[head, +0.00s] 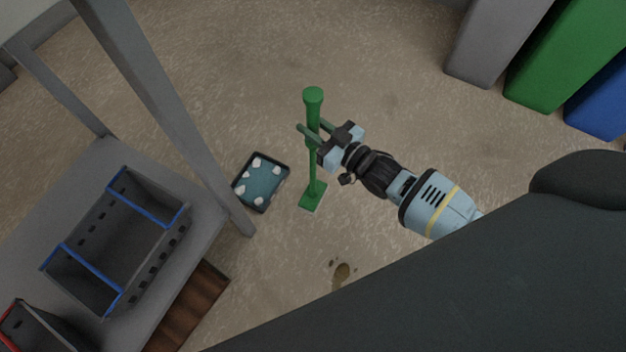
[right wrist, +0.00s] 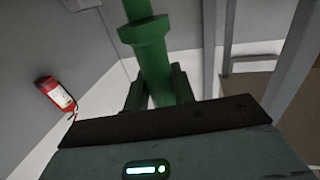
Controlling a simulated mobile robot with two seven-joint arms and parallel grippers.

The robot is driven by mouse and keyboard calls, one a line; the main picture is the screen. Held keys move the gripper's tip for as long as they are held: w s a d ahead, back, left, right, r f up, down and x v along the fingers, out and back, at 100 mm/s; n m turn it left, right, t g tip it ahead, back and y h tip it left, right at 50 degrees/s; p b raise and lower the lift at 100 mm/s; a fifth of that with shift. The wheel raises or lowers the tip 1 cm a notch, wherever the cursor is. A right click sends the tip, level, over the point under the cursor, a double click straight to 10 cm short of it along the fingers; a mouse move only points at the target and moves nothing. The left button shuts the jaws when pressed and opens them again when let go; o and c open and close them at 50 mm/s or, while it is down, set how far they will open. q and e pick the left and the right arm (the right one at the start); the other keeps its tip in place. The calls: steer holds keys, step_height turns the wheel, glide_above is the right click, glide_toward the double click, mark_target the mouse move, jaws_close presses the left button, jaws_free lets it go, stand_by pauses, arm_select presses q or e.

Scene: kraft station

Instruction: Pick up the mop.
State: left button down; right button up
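The green mop (head: 313,165) stands upright on the floor, with a thick handle at the top and a flat green head at the bottom. My right gripper (head: 315,131) is at the upper part of the mop, just below the thick handle. Its two fingers lie on either side of the pole. In the right wrist view the green pole (right wrist: 158,65) rises between the fingers (right wrist: 158,90), with a gap showing on the left side, so the gripper looks open around it. My left gripper is not in view.
A dark tray (head: 284,184) with white lumps lies on the floor left of the mop. A grey rack (head: 215,190) with a blue-barred bin (head: 118,240) stands further left. Grey, green and blue bins (head: 560,55) stand top right. A brown puddle (head: 342,272) lies below.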

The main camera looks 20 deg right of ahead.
mark_target(317, 121)
steer(key=c, duration=0.4)
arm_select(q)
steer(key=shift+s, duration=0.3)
arm_select(e)
steer(key=shift+o, duration=0.2)
steer(key=shift+r, duration=0.1)
